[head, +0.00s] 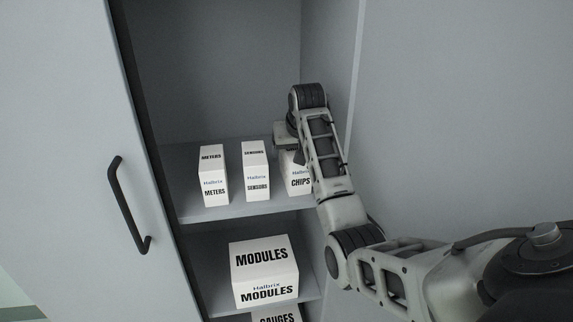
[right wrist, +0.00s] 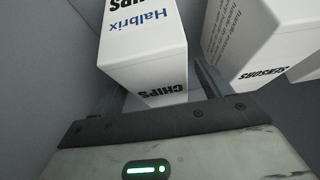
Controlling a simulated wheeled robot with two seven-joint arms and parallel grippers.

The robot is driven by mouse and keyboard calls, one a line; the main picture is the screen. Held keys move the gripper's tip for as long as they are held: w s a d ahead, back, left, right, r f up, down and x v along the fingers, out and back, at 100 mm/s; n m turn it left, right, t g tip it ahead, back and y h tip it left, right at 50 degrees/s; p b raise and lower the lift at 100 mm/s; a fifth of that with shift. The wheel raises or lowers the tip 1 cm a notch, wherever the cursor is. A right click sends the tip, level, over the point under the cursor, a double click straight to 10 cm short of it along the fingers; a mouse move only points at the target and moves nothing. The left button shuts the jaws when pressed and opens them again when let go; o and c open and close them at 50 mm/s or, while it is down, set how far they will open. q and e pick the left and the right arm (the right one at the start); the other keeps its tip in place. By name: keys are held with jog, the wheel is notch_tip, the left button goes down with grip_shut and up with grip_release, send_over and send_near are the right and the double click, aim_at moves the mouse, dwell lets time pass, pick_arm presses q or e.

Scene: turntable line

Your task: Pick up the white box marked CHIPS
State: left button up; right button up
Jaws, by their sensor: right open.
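The white box marked CHIPS (head: 299,184) stands upright on the cabinet's upper shelf, at the right end of a row. My right arm covers its right side and part of its top in the head view. My right gripper (head: 287,143) is at the top of this box, and its fingers are mostly hidden there. In the right wrist view the CHIPS box (right wrist: 145,48) is just ahead of the open jaws, with one finger showing in the gap on its right. I cannot tell whether the fingers touch it. My left gripper is not in view.
White boxes marked SENSORS (head: 256,172) and METERS (head: 213,176) stand left of it on the upper shelf (head: 230,211). A MODULES box (head: 264,272) and a partly seen GAUGES box (head: 277,315) are lower. The cabinet's right wall (head: 330,60) is close to my arm.

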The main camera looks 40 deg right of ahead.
jog(key=shift+w+d+f, duration=0.15)
jog(key=shift+w+f, duration=0.15)
jog(key=shift+f, duration=0.25)
jog(key=shift+f, duration=0.2)
dwell(0.3)
jog(key=shift+r, duration=0.1)
jog(key=c, duration=1.3)
